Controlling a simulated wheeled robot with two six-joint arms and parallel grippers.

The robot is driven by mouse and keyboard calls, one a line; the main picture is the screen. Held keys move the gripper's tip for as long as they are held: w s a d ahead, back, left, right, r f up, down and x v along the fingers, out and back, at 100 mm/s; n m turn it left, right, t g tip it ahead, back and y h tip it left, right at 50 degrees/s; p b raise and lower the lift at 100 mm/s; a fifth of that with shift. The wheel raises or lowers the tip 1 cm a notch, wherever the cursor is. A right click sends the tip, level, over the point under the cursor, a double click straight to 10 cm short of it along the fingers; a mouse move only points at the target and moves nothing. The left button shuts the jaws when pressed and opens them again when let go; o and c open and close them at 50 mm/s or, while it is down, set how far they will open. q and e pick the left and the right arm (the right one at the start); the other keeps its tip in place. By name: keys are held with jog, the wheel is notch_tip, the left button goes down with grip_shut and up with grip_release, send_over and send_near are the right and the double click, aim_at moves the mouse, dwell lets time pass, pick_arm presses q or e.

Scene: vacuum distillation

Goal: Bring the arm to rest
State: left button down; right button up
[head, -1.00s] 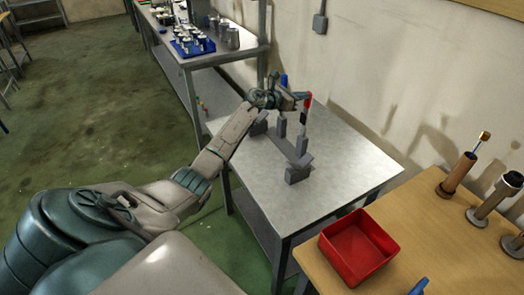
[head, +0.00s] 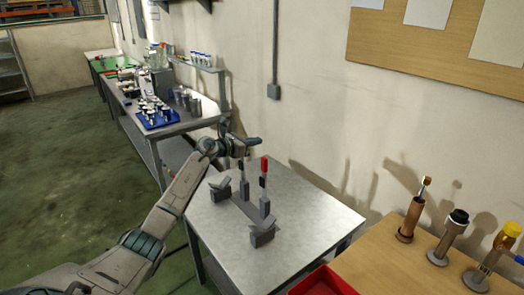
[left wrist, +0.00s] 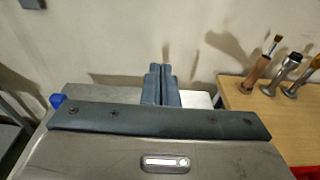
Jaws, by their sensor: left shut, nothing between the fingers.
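My left gripper (head: 244,144) is at the end of my extended left arm. It is raised near the back left corner of the metal table (head: 317,228), behind and left of a red-topped tool (head: 264,166). Its fingers are shut and empty; they also show together in the left wrist view (left wrist: 162,84), pointing toward the wall. The red-topped tool stands upright in a grey stand (head: 262,237) on the table. A second upright piece (head: 244,188) stands left of it, its top close to the gripper in the picture. My right gripper is out of view.
A farther bench holds a blue rack (head: 155,117) and metal cups (head: 187,101). The wall is close behind; floor at the left is clear.

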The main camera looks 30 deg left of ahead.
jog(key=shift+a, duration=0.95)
